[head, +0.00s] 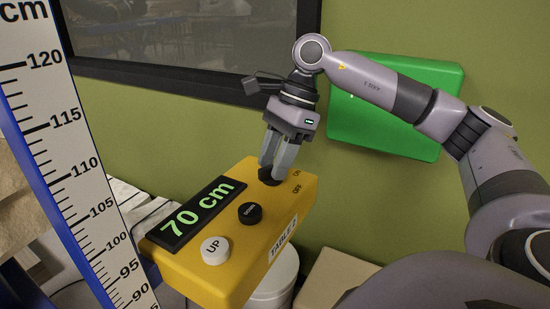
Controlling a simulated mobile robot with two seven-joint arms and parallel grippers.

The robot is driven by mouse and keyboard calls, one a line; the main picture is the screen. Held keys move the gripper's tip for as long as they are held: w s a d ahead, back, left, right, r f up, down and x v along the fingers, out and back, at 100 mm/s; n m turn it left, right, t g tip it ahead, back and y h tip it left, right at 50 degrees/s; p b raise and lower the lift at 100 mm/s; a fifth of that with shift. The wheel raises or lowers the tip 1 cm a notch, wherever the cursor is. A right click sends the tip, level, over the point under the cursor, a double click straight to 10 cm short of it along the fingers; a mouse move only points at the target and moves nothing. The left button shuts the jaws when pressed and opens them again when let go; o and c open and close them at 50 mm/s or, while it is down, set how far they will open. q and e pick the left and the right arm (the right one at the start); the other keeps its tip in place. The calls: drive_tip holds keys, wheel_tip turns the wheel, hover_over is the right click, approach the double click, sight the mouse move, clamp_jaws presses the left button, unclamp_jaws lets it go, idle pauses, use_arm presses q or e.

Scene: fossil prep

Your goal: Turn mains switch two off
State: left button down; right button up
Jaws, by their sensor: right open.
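A yellow control box (205,276) stands in the middle of the head view. A black knob (267,180) sits near its far end, with ON and OFF printed beside it; I take it for the mains switch. My right gripper (272,168) comes down from above with its fingertips at the knob. The gripper is open. The fingers hide part of the knob, so I cannot tell its setting or whether they touch it. The side label reads TABLE, with its last character unclear. My left gripper is out of view.
The box also carries a lit 70 cm display (198,213), a black button (250,213) and a white UP button (215,250). A tall height scale (75,150) stands close on the left. A green panel (395,105) is on the wall behind my right arm.

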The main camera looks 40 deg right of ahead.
clamp_jaws()
drive_tip(key=m+t, duration=0.1)
drive_tip(key=m, duration=0.2)
drive_tip(key=shift+b, duration=0.35)
drive_tip(key=m+t, duration=0.1)
drive_tip(key=m, duration=0.1)
drive_tip(key=shift+s+a+m+h, duration=0.1)
drive_tip(key=shift+m+h, duration=0.3)
drive_tip(key=m, duration=0.2)
drive_tip(key=shift+a+m+t+h, duration=0.1)
drive_tip(key=shift+m+t+h, duration=0.2)
drive_tip(key=shift+t+h, duration=0.1)
drive_tip(key=shift+s+m+t+h, duration=0.1)
drive_tip(key=shift+m+t+h, duration=0.35)
drive_tip(key=shift+m, duration=1.15)
drive_tip(key=shift+m+h, duration=0.25)
drive_tip(key=shift+m, duration=0.05)
